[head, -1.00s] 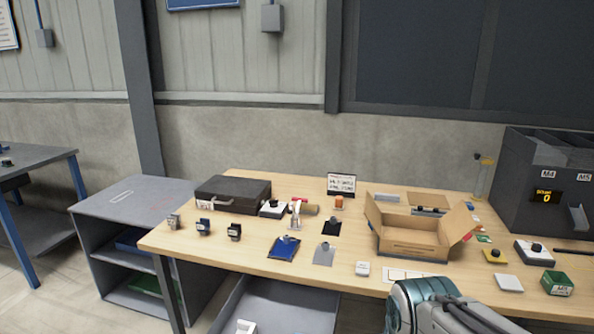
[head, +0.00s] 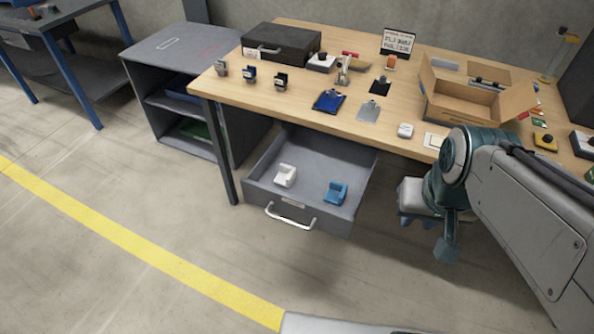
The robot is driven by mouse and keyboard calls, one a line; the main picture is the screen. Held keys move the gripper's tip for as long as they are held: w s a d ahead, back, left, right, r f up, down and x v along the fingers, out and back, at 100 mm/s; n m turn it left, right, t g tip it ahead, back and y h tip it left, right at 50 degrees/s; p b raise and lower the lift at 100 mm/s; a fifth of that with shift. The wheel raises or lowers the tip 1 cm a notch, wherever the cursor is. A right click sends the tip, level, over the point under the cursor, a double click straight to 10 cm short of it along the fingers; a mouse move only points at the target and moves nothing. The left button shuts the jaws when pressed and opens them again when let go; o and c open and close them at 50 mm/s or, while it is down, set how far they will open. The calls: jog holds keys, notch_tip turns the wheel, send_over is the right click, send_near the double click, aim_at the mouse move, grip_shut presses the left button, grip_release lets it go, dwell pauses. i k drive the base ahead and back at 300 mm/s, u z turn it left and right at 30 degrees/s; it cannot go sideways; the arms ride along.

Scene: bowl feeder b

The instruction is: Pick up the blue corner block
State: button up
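The blue corner block (head: 336,193) lies in the open grey drawer (head: 357,203) under the table, toward the drawer's right side. A white block of similar shape (head: 285,176) lies to its left in the same drawer, apart from it. My gripper (head: 417,221) hangs at the right, below the table's front edge, to the right of the drawer and apart from the blue block. It is small and partly covered by my arm, so its opening does not show clearly.
The wooden table (head: 300,110) overhangs the back of the drawer. The drawer's handle (head: 290,219) faces the open floor (head: 180,200). A grey shelf unit (head: 180,50) stands left of the table. An open cardboard box (head: 465,110) and small items stand on the tabletop.

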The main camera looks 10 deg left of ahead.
aim_at(336, 194)
jog(key=z, duration=1.45)
jog(key=i, duration=1.45)
jog(key=u, duration=2.8)
